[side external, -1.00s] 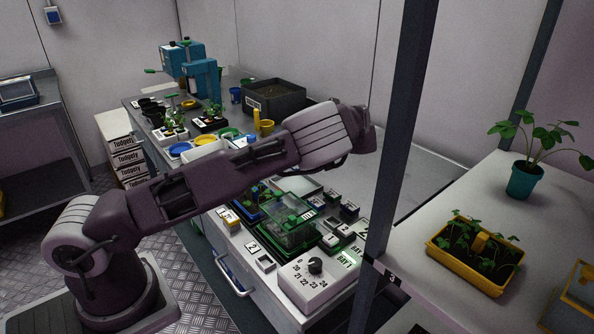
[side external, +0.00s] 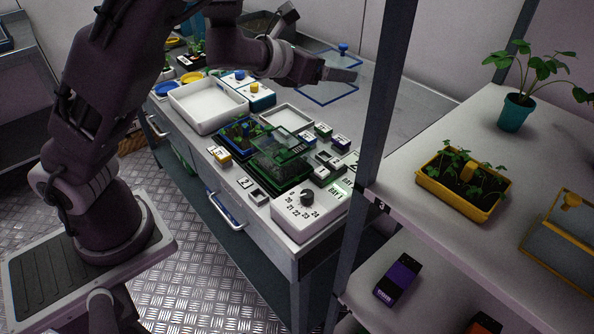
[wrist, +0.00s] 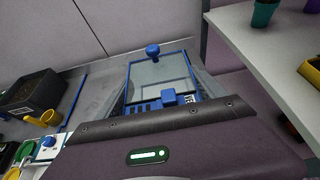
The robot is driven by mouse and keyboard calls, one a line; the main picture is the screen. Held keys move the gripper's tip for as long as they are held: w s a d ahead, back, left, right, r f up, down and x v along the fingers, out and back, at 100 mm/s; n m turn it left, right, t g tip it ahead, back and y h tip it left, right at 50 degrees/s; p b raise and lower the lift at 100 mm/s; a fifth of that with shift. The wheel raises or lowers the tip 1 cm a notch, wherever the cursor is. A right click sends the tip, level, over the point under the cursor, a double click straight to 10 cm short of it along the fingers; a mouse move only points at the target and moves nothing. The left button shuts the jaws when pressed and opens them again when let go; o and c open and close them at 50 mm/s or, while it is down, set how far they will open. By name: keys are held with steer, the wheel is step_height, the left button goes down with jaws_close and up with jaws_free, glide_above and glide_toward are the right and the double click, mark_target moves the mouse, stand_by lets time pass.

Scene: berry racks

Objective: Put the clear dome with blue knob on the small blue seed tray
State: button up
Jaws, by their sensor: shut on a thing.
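The clear dome (side external: 326,92) has blue edges and a blue knob (side external: 343,46). It is over the bare metal bench top at the back right. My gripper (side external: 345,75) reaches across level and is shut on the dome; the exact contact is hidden. In the wrist view the dome (wrist: 155,75) stands just ahead, its blue knob (wrist: 152,50) high and a second blue part (wrist: 170,97) low by my gripper's edge. I cannot tell whether the dome touches the bench. The small blue seed tray (side external: 226,131) holds seedlings and is open on top, nearer on the bench.
A green-edged clear dome (side external: 281,152) stands right beside the blue tray. A white tray (side external: 207,108) and a dial box (side external: 308,213) are close by. A dark shelf post (side external: 385,110) rises at the right. The bench behind the dome is clear.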

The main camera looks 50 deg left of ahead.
steer(key=w+a+n+y, duration=0.4)
steer(key=w+a, duration=0.5)
steer(key=a, duration=0.3)
steer(key=n+g+y, duration=0.4)
steer(key=n+y, duration=0.1)
glide_above(294, 92)
step_height(294, 92, down, 8)
steer(key=f, duration=1)
steer(key=shift+a, duration=0.2)
steer(key=shift+f+y, duration=0.2)
steer(key=shift+y, duration=0.1)
steer(key=shift+f, duration=0.2)
steer(key=o, duration=1.4)
